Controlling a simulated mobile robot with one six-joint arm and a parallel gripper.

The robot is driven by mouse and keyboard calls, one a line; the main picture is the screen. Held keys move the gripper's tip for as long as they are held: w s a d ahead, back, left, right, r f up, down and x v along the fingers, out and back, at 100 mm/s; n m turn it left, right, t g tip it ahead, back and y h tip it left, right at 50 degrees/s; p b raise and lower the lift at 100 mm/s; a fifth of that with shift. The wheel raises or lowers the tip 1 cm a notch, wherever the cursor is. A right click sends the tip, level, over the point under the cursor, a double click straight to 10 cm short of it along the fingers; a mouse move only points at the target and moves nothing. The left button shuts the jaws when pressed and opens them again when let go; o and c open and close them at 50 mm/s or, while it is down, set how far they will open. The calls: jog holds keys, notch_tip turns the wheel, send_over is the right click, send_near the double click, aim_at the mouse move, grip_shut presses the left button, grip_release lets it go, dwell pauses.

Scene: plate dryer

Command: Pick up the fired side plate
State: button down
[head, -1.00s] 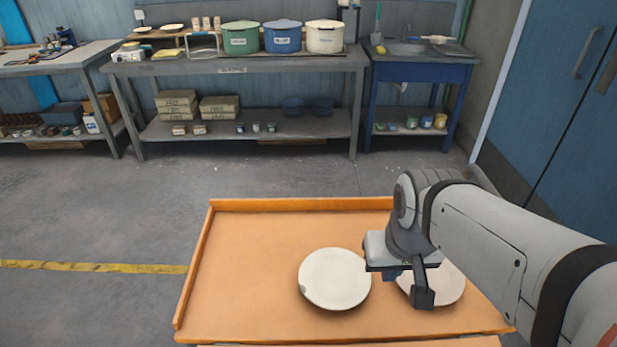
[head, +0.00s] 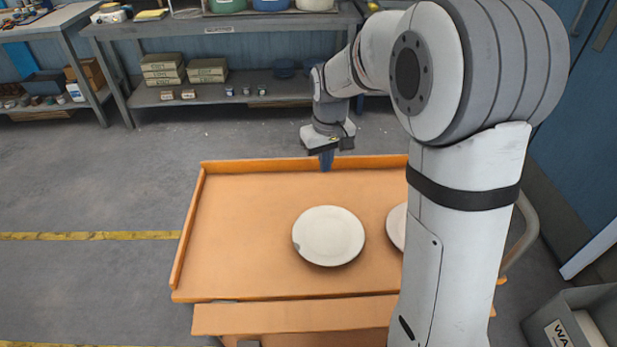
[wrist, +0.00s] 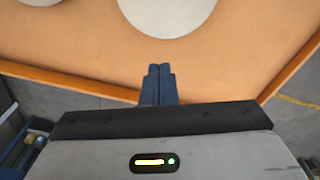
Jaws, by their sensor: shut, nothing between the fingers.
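Two pale round plates lie apart on an orange tray-like top (head: 240,250) with raised edges. The left plate (head: 328,236) is in full view and has a small grey mark at its left rim. The right plate (head: 396,227) is mostly hidden behind my arm. I cannot tell which one is the fired side plate. My gripper (head: 326,166) is shut and empty above the far edge of the top, beyond the left plate. In the wrist view the blue fingertips (wrist: 160,70) are together, and a plate (wrist: 168,12) lies beyond them, apart. Part of another plate (wrist: 38,2) shows at the upper left.
A grey workbench (head: 215,28) with boxes (head: 163,68) and tubs stands at the back. A grey bin (head: 580,325) is at the lower right. The left part of the orange top is clear.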

jog(key=w+a+f+n, duration=0.1)
jog(key=w+a+f, duration=0.4)
jog(key=w+f, duration=0.2)
jog(key=shift+n+g, duration=0.3)
jog(key=shift+g, duration=0.1)
notch_tip(320, 180, down, 11)
jog(key=shift+s+f, duration=0.1)
jog(key=s, duration=0.1)
jog(key=s+d, duration=0.1)
jog(key=s, duration=0.1)
jog(key=shift+d+r+p, duration=0.3)
jog(key=shift+d, duration=0.1)
jog(key=shift+s+d, duration=0.1)
jog(key=shift+s, duration=0.15)
jog(key=shift+f, duration=0.1)
